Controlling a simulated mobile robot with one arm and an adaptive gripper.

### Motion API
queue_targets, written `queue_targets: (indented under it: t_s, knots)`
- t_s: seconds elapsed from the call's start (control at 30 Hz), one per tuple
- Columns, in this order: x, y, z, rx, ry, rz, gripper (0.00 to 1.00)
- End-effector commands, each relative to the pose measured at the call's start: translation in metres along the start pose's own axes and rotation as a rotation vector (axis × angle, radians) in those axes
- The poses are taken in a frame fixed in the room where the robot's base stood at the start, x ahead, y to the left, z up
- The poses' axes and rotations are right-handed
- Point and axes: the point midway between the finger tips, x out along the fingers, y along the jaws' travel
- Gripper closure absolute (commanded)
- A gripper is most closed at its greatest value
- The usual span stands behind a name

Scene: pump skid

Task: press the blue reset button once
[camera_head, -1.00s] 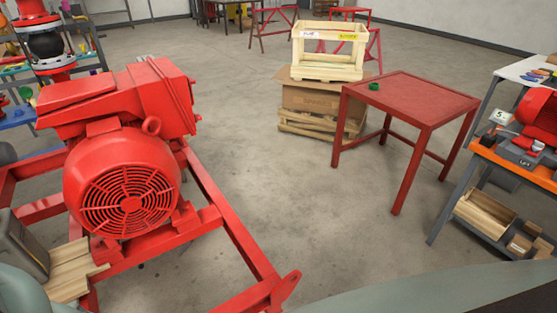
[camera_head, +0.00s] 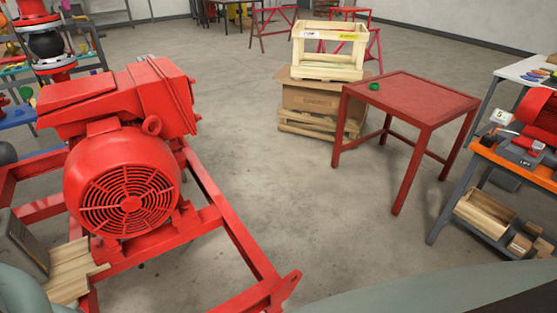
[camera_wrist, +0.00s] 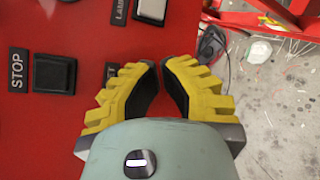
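In the wrist view my gripper (camera_wrist: 159,66) has yellow ribbed fingers with dark inner pads. Its fingertips nearly meet, with nothing seen held between them. It is over a red panel (camera_wrist: 60,120). On the panel, a black square control (camera_wrist: 54,73) sits beside a STOP label (camera_wrist: 18,70). A pale square control (camera_wrist: 151,10) sits beside a LAMP label (camera_wrist: 120,11) at the top. Another label (camera_wrist: 111,72) is mostly hidden behind the left finger. No blue button shows in either view; part of the panel is hidden by my gripper.
In the wrist view, floor (camera_wrist: 275,110) and a red frame (camera_wrist: 290,15) lie right of the panel. The head view shows a red motor (camera_head: 125,180) on a red skid at left, a red table (camera_head: 415,97), a wooden crate (camera_head: 328,50) and open floor between.

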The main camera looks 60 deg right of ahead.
Motion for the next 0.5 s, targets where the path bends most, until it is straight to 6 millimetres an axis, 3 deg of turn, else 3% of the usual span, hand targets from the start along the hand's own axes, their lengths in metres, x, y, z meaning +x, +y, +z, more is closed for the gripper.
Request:
queue_targets:
  t_s: [0.5]
  knots:
    - [-0.0108,-0.0069,0.0085,0.001,-0.006,-0.004,1.0]
